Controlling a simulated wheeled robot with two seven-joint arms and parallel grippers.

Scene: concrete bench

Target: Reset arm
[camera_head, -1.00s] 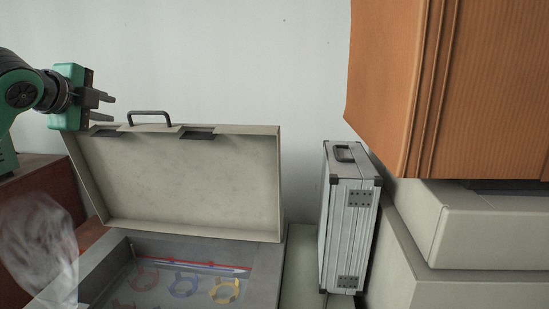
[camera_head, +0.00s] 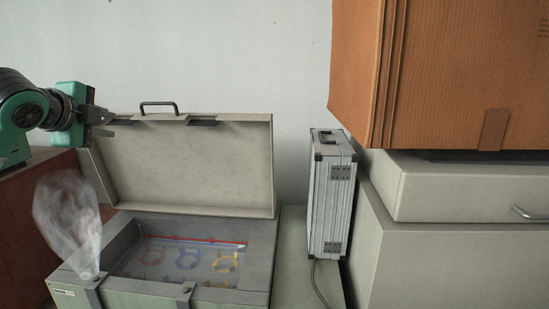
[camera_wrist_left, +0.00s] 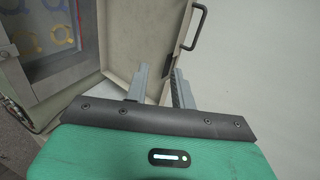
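My left gripper (camera_head: 106,124) is at the upper left corner of the raised case lid (camera_head: 195,165) in the head view. Its two fingers (camera_wrist_left: 160,84) stand apart in the left wrist view. The lid's edge shows between and behind them; I cannot tell whether they touch it. No object is clearly held. My right gripper is not in view.
The open grey case (camera_head: 250,262) holds several coloured rings behind a clear surface. A translucent bulb-shaped thing (camera_head: 68,220) stands at its front left. A silver case (camera_head: 330,200) stands upright to the right. A cardboard box (camera_head: 440,75) sits on pale cabinets (camera_head: 450,190).

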